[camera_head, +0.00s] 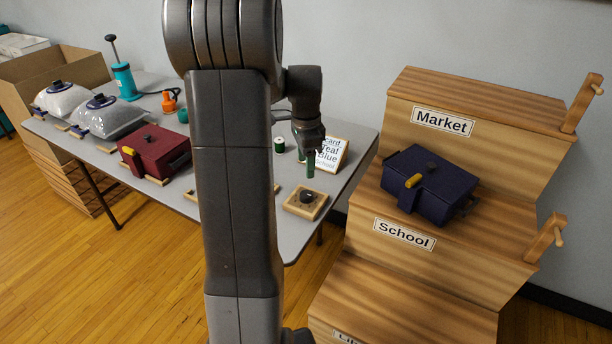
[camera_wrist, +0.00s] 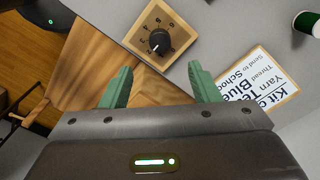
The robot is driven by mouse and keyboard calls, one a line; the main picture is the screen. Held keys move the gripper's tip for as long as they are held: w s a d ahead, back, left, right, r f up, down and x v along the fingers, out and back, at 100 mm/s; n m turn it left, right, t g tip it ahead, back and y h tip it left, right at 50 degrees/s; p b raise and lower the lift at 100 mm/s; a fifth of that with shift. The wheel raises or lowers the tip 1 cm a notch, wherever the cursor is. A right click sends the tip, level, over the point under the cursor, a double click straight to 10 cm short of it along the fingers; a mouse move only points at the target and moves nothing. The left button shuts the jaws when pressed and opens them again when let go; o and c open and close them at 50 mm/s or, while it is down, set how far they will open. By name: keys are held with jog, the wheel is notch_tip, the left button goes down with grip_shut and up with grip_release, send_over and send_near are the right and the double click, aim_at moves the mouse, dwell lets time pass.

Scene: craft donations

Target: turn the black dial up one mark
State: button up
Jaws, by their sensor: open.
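The black dial (camera_head: 307,196) sits on a square wooden plate (camera_head: 291,207) near the front right corner of the grey table. In the wrist view the dial (camera_wrist: 159,38) shows a short pale pointer line toward its lower left, with small numerals around it that are too small to read surely. My gripper (camera_head: 310,166) points down, just above and behind the dial in the head view. In the wrist view its green fingers (camera_wrist: 160,66) are apart and empty. The dial lies beyond the fingertips, roughly centred between them, and is not gripped.
A printed card (camera_head: 328,153) stands behind the dial, close to my gripper. A green spool (camera_head: 279,145) is on the table. A maroon case (camera_head: 155,151) lies farther left. Wooden steps (camera_head: 420,262) with a navy case (camera_head: 428,186) stand to the right, past the table's edge.

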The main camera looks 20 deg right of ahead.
aim_at(306, 194)
jog(key=shift+r, duration=1.65)
jog(key=shift+f, duration=0.1)
notch_tip(306, 194, down, 14)
jog(key=shift+r+b, duration=0.1)
jog(key=shift+b, duration=0.5)
jog(key=shift+r, duration=0.15)
